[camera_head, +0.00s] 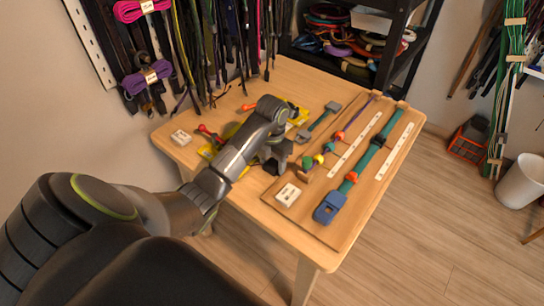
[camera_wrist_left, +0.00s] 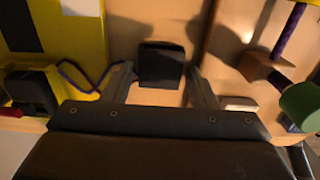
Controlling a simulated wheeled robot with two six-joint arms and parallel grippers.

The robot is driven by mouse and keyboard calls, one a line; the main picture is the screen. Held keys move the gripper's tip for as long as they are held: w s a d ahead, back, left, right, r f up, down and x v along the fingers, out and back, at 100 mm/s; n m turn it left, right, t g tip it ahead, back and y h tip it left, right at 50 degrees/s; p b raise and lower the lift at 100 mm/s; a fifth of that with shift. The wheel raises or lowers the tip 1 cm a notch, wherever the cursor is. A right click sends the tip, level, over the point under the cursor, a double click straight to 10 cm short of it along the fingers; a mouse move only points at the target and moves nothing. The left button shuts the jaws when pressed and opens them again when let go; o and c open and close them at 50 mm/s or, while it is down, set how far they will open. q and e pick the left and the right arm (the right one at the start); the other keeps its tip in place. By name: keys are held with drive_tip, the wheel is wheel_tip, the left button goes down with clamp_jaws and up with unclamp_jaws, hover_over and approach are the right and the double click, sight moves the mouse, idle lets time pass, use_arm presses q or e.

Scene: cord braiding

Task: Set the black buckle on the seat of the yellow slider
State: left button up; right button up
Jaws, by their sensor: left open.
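My left gripper (camera_head: 275,162) reaches over the table from the left. In the left wrist view its two fingers (camera_wrist_left: 162,88) stand apart, with the black buckle (camera_wrist_left: 162,64) between and just beyond their tips. The buckle is a small dark block on the wooden surface. I cannot tell whether a finger touches it. In the head view the gripper and arm hide most of that spot. A yellow-green rounded piece (camera_head: 318,158) sits on the board right of the gripper; I cannot tell whether it is the yellow slider. No seat is clear. My right gripper is out of view.
A wooden board (camera_head: 338,218) carries teal straps, a blue buckle (camera_head: 329,208) and white rulers (camera_head: 354,146). A white block (camera_head: 288,195) lies near the gripper. A yellow mat (camera_wrist_left: 75,35) with a purple cord is left of the fingers. Hanging cords fill the back wall.

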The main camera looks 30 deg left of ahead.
sight(272, 165)
use_arm(q)
drive_tip(key=shift+c, duration=0.3)
drive_tip(key=c, duration=0.7)
drive_tip(key=shift+o, duration=0.2)
drive_tip(key=shift+r+p, duration=2.3)
drive_tip(key=shift+r, duration=0.65)
drive_tip(key=shift+w+a+b, duration=0.15)
drive_tip(key=shift+a+b, duration=0.2)
drive_tip(key=shift+a, duration=1.15)
drive_tip(key=shift+w+a+b, duration=0.1)
drive_tip(key=shift+a+b, duration=0.2)
drive_tip(key=shift+a, duration=1.15)
drive_tip(key=shift+w+a+b, duration=0.15)
drive_tip(key=shift+a+b, duration=0.75)
drive_tip(key=shift+a, duration=1.25)
drive_tip(key=shift+w+a+b, duration=0.15)
drive_tip(key=shift+a+b, duration=0.7)
drive_tip(key=shift+a, duration=1.25)
